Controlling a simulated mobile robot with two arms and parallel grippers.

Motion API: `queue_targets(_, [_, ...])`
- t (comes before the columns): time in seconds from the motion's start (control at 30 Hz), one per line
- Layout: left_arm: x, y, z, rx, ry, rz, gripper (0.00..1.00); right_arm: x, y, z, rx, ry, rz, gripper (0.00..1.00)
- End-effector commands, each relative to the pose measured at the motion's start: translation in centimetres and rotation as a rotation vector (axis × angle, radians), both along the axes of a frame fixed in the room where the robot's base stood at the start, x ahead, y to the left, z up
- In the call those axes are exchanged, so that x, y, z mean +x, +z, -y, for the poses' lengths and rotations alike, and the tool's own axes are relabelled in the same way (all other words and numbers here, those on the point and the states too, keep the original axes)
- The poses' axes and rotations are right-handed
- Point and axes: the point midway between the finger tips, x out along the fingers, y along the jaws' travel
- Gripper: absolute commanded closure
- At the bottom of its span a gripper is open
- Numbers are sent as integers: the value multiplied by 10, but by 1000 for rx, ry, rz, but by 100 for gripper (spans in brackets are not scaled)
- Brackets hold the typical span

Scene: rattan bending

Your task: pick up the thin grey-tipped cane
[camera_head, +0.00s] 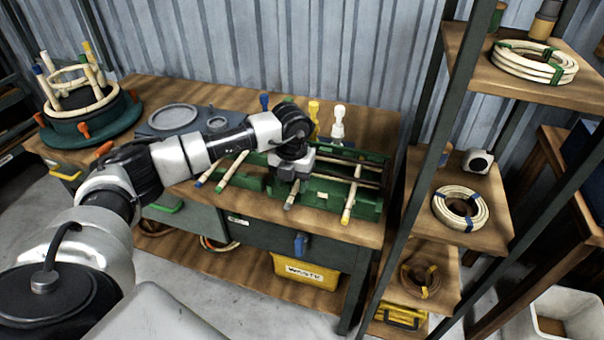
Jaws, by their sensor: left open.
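A thin cane with a grey tip (291,197) lies in the green rack (322,196) on the workbench, its near end pointing to the bench's front. My left gripper (290,177) is right above this cane, pointing down, and hides its far part. The jaws are open; I cannot tell whether they stand around the cane or just over it. Left of it in the rack lie a green-tipped cane (232,172) and a short blue-tipped one (205,176). A yellow-tipped cane (351,198) lies to the right. My right gripper is out of view.
Upright colored pegs (338,122) stand behind the rack. A round green bending form (90,118) with pale rings stands at the bench's left end. A shelf unit (462,208) with coiled cane closes off the right side.

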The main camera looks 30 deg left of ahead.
Motion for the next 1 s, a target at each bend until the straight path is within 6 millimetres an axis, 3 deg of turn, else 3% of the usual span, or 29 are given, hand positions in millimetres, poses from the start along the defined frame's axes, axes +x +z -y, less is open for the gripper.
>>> queue_targets(0.2, [-3,-30,-2,0,1,-3,52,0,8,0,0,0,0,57])
queue_targets(0.5, [-3,-35,-1,0,0,-1,52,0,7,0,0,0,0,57])
queue_targets(0.8, [-3,-35,-2,0,0,-1,98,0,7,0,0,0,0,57])
queue_targets(1.0, [-3,-35,-2,0,0,-1,100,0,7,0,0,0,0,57])
